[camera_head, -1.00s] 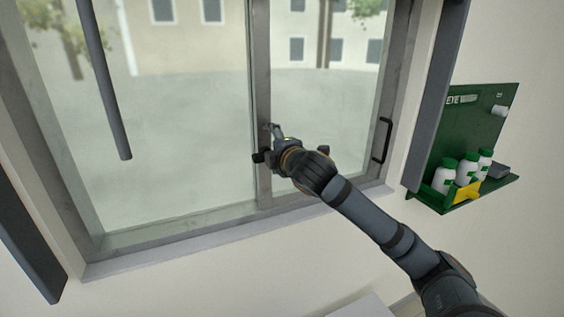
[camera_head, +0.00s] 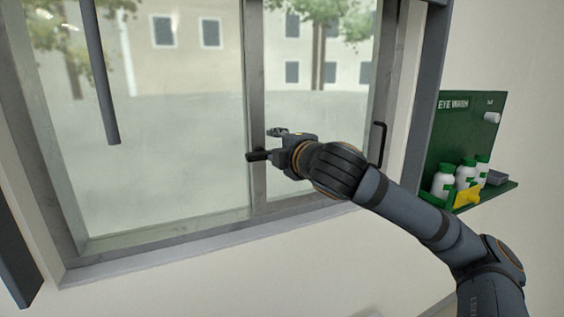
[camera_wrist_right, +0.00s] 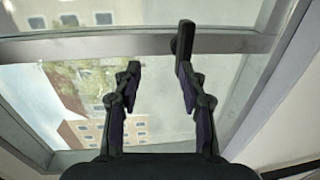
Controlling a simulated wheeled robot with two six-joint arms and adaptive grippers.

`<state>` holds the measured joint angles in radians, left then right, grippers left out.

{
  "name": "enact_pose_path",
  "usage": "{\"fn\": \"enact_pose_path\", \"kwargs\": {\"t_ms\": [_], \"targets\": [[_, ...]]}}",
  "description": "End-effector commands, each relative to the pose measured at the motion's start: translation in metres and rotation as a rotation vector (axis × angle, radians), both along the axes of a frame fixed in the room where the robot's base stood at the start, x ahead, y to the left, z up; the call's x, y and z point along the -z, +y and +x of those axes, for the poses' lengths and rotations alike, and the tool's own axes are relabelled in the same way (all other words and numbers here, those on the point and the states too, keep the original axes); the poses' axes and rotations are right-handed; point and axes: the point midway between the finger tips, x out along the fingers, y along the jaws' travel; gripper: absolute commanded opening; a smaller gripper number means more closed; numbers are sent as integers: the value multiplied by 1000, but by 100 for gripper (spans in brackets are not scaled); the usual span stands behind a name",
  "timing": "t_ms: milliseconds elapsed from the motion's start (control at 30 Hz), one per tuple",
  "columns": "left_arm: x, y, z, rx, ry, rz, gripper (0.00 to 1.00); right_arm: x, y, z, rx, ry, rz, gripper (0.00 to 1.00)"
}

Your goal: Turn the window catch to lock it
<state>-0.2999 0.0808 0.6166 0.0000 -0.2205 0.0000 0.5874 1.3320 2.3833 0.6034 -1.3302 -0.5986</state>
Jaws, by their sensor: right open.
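The window catch (camera_head: 258,156) is a short dark lever on the grey middle upright of the window. It lies across that upright, roughly level in the head view. In the right wrist view the catch (camera_wrist_right: 182,40) shows just beyond the tip of the right-hand finger. I cannot tell whether finger and lever touch. My right gripper (camera_head: 277,145) is at the upright, with its fingers pointing at the window. In the wrist view the right gripper (camera_wrist_right: 157,70) is open, with nothing between its fingers. The catch's base is partly hidden by the gripper. My left gripper is out of view.
A black pull handle (camera_head: 380,145) stands on the window's right side, just beyond my right wrist. A green eye wash station (camera_head: 470,120) with white bottles is on the wall to the right. A dark bar (camera_head: 103,80) hangs at upper left. The sill (camera_head: 160,252) runs below.

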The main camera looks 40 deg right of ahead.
Motion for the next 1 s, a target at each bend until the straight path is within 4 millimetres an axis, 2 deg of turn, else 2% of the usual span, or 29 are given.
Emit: {"fn": "enact_pose_path", "kwargs": {"t_ms": [33,100,333,1000], "targets": [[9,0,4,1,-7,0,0,4,1,-4,0,-3,-2,42],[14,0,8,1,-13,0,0,4,2,-9,1,-2,-2,42],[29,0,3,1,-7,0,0,3,6,-25,1,-1,-1,42],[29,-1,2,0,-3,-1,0,1,7,-29,1,3,1,42]]}}
